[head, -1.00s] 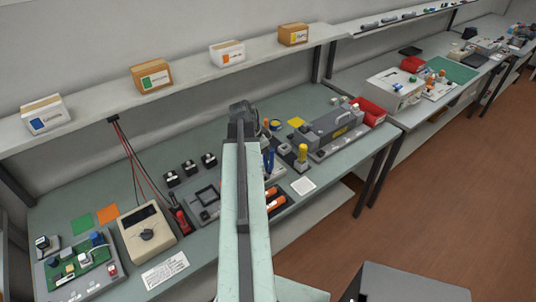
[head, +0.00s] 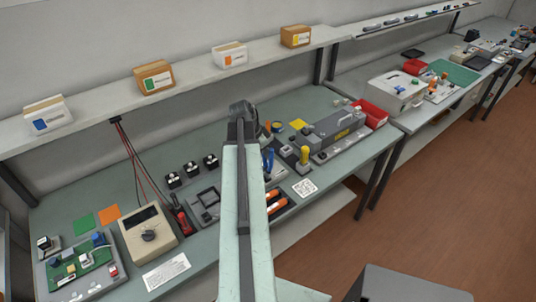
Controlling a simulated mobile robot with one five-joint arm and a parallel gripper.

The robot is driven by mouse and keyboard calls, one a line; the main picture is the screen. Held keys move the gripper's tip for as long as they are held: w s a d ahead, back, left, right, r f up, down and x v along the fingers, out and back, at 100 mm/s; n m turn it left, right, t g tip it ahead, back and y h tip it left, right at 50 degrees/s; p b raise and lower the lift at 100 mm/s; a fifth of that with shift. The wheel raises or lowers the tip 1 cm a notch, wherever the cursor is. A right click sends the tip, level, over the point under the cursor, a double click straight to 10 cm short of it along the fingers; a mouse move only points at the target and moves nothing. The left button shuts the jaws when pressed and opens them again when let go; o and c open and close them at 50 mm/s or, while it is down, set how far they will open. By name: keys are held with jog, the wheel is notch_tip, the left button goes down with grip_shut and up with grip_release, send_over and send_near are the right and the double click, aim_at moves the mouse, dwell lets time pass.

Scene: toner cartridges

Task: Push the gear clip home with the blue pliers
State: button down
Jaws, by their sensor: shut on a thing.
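Blue handles, probably the blue pliers (head: 268,160), show just right of my arm in the head view. The rest of them is hidden behind the arm. My pale arm rises through the middle of the picture to a dark joint. My gripper's fingers are hidden behind the arm, so I cannot see their grip. The gear clip is too small or hidden to make out.
A yellow-topped post (head: 305,155) stands near the cartridge's left end. Orange-handled tools (head: 276,203) lie at the bench front. A meter (head: 148,233) and a green circuit board (head: 83,262) are at left. A shelf with boxes (head: 154,77) runs above. A red bin (head: 373,113) is at right.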

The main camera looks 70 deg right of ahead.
jog(key=shift+s+a, duration=0.15)
jog(key=shift+s, duration=0.05)
dwell(0.3)
notch_tip(320, 180, up, 8)
jog(key=p, duration=0.8)
